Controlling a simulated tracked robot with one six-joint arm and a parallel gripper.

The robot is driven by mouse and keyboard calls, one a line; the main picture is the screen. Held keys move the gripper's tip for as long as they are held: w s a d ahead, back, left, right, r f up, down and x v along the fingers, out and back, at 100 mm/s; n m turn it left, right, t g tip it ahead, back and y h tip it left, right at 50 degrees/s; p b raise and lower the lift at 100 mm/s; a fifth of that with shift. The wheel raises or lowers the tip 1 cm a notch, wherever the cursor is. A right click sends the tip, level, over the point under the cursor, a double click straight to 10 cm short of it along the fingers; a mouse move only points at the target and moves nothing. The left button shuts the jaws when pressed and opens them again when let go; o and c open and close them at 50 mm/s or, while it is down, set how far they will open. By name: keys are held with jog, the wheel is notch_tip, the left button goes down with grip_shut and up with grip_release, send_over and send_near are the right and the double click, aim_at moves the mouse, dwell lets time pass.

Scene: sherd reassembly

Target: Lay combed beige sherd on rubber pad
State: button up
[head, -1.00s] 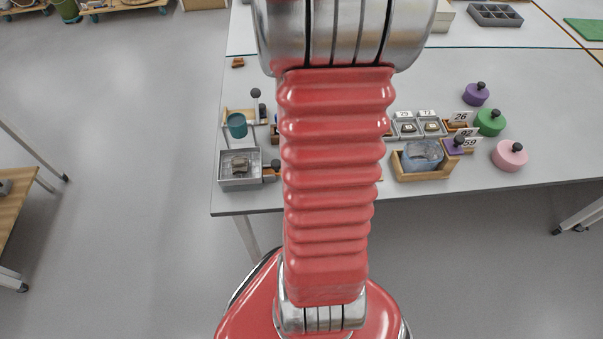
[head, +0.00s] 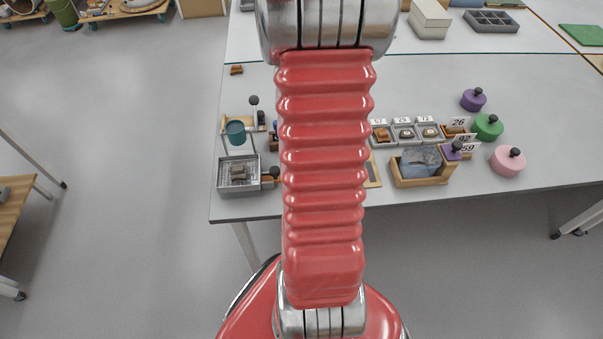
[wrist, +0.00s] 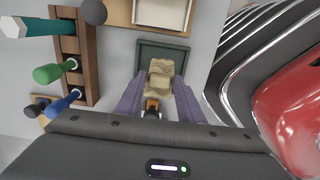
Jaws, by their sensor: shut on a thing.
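In the wrist view my gripper (wrist: 152,97) has its two purple fingers closed on the combed beige sherd (wrist: 160,76), a pale tan piece with wavy ridges. The sherd sits between the fingertips and overlaps the near part of a dark green-grey rectangular pad with a raised rim (wrist: 178,50), which looks like the rubber pad. I cannot tell whether the sherd touches it. A small orange-brown thing (wrist: 152,103) shows just below the sherd. In the head view my arm hides the gripper, sherd and pad.
A wooden rack (wrist: 83,60) with green, blue and teal handled tools stands left of the gripper. A wood-framed pale tray (wrist: 160,12) lies beyond the pad. In the head view, a grey box (head: 240,186) is left of my arm; numbered trays and a wooden holder (head: 425,180) are right.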

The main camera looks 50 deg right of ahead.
jog(key=shift+f, duration=2.05)
jog(key=o, duration=0.9)
jog(key=shift+f, duration=0.1)
notch_tip(320, 180, up, 12)
jog(key=shift+a+r, duration=0.1)
jog(key=shift+r, duration=0.05)
